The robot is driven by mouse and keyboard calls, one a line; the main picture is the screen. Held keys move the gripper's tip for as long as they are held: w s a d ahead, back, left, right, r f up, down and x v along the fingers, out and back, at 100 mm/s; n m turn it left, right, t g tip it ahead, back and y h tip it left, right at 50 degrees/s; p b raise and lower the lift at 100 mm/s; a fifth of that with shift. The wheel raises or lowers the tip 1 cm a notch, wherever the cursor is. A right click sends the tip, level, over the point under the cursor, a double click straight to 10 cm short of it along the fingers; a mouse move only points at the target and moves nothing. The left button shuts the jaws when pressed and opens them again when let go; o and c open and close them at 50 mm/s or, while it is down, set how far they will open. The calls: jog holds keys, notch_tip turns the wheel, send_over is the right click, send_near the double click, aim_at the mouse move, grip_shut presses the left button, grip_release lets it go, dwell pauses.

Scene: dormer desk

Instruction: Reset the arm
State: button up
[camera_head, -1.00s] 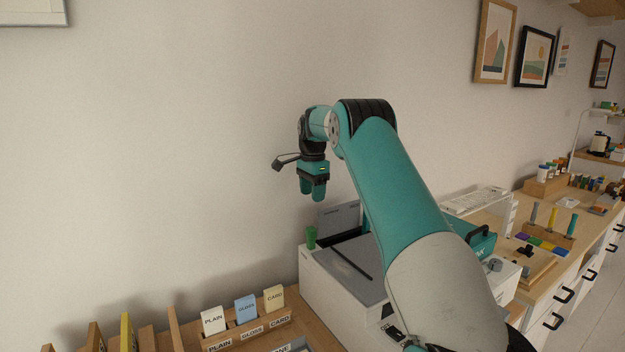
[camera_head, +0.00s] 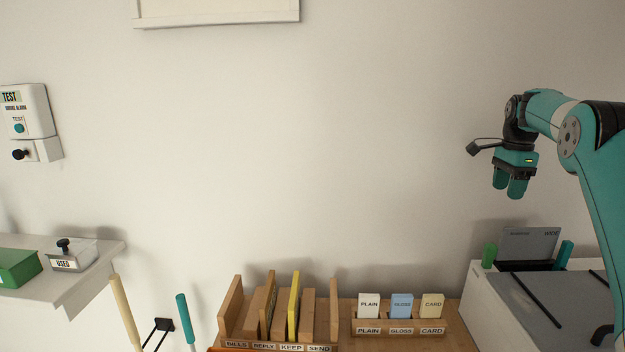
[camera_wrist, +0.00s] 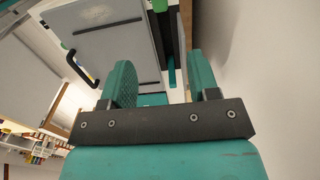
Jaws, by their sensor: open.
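My gripper (camera_head: 511,184) is in the right part of the head view, pointing down in the air above the white printer (camera_head: 500,308). In the wrist view my gripper (camera_wrist: 160,85) shows two teal fingers spread apart with nothing between them. The printer (camera_wrist: 105,45) lies beyond the fingers in that view, with its grey lid and dark handle. My gripper touches nothing.
A wooden card holder (camera_head: 400,328) labelled PLAIN, GLOSS and CARD stands left of the printer. A wooden sorter (camera_head: 280,318) stands further left. A shelf (camera_head: 90,275) carries a box (camera_head: 75,258) marked USED below a wall-mounted test unit (camera_head: 28,122). The wall between is clear.

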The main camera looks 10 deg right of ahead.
jog(key=s+a+r+n, duration=0.2)
jog(key=a+n, duration=0.3)
jog(key=a, duration=0.5)
jog(key=s+a+r+n+t+y, duration=0.1)
jog(key=s+a+n, duration=0.3)
jog(key=a, duration=0.6)
jog(key=s+a+r+n, duration=0.1)
jog(key=a+r+n, duration=0.1)
jog(key=a+n, duration=0.5)
jog(key=s+a+f+n+y, duration=0.1)
jog(key=s+a+f+n, duration=0.1)
jog(key=s+a+n, duration=0.4)
jog(key=s+a+f+n+g+y, duration=0.1)
jog(key=s+a+n, duration=0.5)
jog(key=s+a, duration=0.7)
jog(key=s+f+y, duration=0.1)
jog(key=s+f, duration=0.1)
jog(key=s, duration=0.6)
jog(key=shift+s+f, duration=0.25)
jog(key=shift+f, duration=0.1)
